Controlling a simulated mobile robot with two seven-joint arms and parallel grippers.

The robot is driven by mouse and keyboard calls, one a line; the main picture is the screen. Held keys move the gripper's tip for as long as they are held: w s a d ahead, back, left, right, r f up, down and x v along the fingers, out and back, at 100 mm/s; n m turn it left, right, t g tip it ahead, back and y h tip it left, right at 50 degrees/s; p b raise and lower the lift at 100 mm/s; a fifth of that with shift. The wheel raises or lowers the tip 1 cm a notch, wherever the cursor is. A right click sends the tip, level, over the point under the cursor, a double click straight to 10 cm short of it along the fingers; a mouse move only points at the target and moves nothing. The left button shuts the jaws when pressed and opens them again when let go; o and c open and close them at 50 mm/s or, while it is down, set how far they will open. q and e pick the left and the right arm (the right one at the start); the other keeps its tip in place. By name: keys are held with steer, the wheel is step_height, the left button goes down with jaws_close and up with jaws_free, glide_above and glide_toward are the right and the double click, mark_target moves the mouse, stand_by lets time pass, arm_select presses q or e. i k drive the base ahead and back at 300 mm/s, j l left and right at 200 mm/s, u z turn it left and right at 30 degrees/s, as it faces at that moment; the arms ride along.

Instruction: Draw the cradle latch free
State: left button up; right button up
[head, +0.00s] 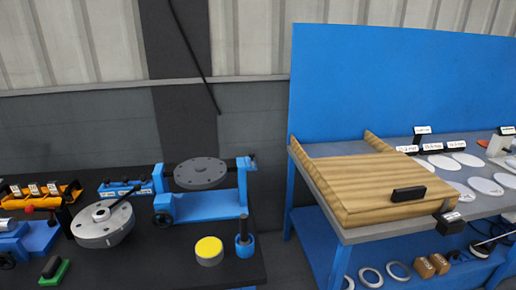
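A blue cradle (215,207) stands on the dark bench at the left, with a round dark knob at its left end. A grey flanged disc (200,174) with holes sits tilted in it. A small blue fitting (246,163) with a dark tip tops the cradle's right upright; it may be the latch, but it is too small to tell its state. A second grey flanged part (103,224), with a hub and a dark rod across it, lies left of the cradle. Neither gripper is in view.
An orange tray (40,196) is far left. A gap separates this bench from the bench with a wooden board (375,180) and white discs.

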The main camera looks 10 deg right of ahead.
mark_target(253, 155)
steer(key=i+l, duration=0.3)
steer(key=i, duration=0.15)
steer(key=i+l, duration=0.3)
steer(key=i, duration=0.15)
steer(key=k+l+u, duration=0.1)
steer(key=u, duration=0.4)
steer(key=l, duration=0.1)
